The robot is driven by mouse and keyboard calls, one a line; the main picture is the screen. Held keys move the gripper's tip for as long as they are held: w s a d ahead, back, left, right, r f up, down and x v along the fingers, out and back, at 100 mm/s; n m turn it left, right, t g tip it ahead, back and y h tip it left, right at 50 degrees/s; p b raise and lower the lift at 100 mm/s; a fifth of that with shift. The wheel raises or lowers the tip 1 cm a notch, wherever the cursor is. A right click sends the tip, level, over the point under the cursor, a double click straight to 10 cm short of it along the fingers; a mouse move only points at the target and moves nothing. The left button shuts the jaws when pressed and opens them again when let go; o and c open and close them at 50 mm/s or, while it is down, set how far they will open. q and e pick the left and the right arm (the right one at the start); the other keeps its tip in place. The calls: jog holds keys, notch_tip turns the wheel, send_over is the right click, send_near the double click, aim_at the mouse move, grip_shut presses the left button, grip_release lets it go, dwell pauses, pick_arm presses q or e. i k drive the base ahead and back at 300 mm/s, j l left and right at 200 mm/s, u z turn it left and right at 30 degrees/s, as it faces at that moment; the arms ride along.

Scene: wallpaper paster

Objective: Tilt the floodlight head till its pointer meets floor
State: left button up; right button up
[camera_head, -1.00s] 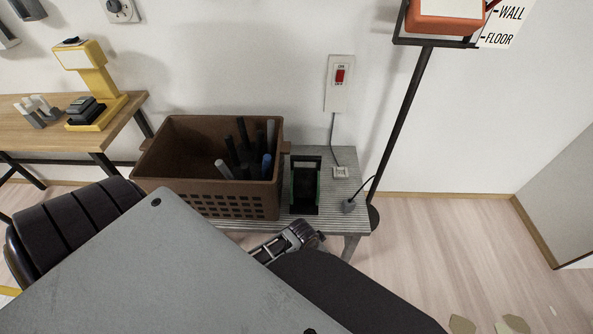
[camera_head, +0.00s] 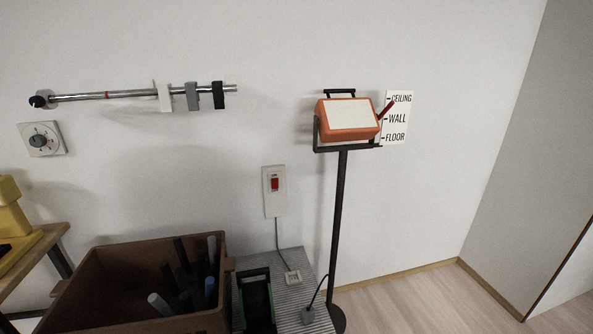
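The floodlight head (camera_head: 348,118) is an orange box with a pale front panel and a black handle on top. It sits in a dark bracket on a thin black stand (camera_head: 337,220). A red pointer (camera_head: 387,110) sticks out from its right side and slants up to the right. The label plate (camera_head: 397,118) beside it reads CEILING, WALL and FLOOR from top to bottom. The pointer's tip lies near the CEILING mark, above WALL. Neither gripper shows in the current view.
A red switch (camera_head: 275,184) is on the wall left of the stand, with a cable running down to a grey ribbed bench (camera_head: 295,263). A brown crate (camera_head: 150,250) holds several rods. A rail (camera_head: 130,95) with clips is at upper left. Floor right of the stand is clear.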

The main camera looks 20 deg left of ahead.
aim_at(350, 119)
jog(key=i+l+z, duration=0.25)
jog(key=i+l, duration=0.2)
jog(key=i+l+z, duration=0.25)
jog(key=i+l, duration=0.15)
jog(key=i, duration=0.2)
jog(key=i+l, duration=0.1)
jog(key=i, duration=0.25)
jog(key=i+l+u, duration=0.1)
jog(key=i, duration=0.25)
jog(key=i+u, duration=0.35)
jog(key=i+l+u, duration=0.1)
jog(key=u, duration=0.3)
jog(key=i+u, duration=0.15)
jog(key=u, duration=0.25)
jog(key=i+l+u, duration=0.1)
jog(key=u, duration=0.3)
jog(key=i+l+u, duration=0.1)
jog(key=u, duration=0.3)
jog(key=i+l+u, duration=0.1)
jog(key=l+u, duration=0.15)
jog(key=u, duration=0.15)
jog(key=i+l+u, duration=0.15)
jog(key=u, duration=0.2)
jog(key=i+l+u, duration=0.1)
jog(key=u, duration=0.2)
jog(key=l, duration=0.1)
